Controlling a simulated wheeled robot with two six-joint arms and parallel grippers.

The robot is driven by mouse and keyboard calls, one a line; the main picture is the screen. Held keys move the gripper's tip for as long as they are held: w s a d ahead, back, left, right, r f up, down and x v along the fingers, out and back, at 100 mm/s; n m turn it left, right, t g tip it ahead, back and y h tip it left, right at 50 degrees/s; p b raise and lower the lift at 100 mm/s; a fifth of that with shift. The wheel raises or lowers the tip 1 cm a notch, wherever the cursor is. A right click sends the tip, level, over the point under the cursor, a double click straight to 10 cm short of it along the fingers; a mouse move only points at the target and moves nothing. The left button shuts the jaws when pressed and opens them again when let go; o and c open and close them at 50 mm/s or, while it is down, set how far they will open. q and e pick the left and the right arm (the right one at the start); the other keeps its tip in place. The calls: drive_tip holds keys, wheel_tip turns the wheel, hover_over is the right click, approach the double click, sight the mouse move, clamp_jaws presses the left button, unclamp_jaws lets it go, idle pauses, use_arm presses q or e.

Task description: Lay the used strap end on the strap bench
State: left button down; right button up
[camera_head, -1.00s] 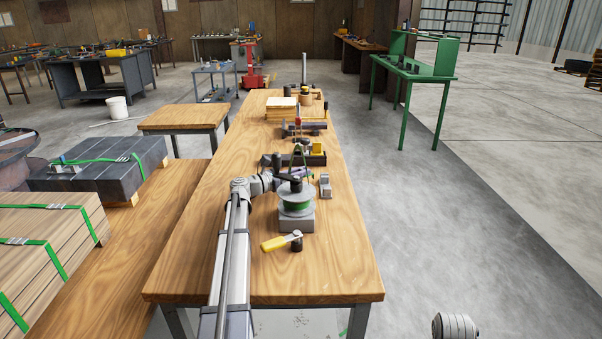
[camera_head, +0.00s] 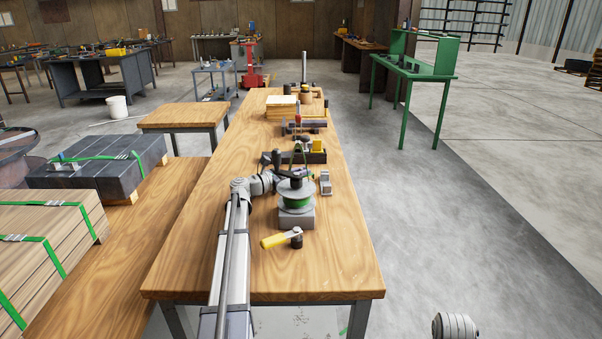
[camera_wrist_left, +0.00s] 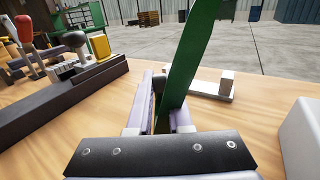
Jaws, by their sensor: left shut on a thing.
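The green strap end (camera_wrist_left: 188,65) stands up between the fingers of my left gripper (camera_wrist_left: 165,105) in the left wrist view. The gripper is shut on it, above the wooden bench top. In the head view my left gripper (camera_head: 292,174) is mostly hidden behind a reel of green strap (camera_head: 295,202) on a grey block. The long wooden strap bench (camera_head: 225,200) runs away from me under the arm. My right gripper is not in view.
A yellow-handled tool (camera_head: 275,240) lies in front of the reel. A dark tool tray (camera_head: 315,157) and a small metal piece (camera_head: 325,182) are near the gripper. The metal piece also shows in the left wrist view (camera_wrist_left: 205,90). The bench's left side is clear.

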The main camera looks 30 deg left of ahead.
use_arm(q)
drive_tip(key=shift+f+b, duration=0.4)
drive_tip(key=shift+f, duration=0.05)
idle(0.7)
drive_tip(key=c, duration=0.8)
unclamp_jaws()
drive_tip(key=shift+o, duration=0.2)
drive_tip(key=shift+r, duration=0.15)
drive_tip(key=shift+r+p, duration=2.9)
drive_tip(key=shift+p, duration=0.15)
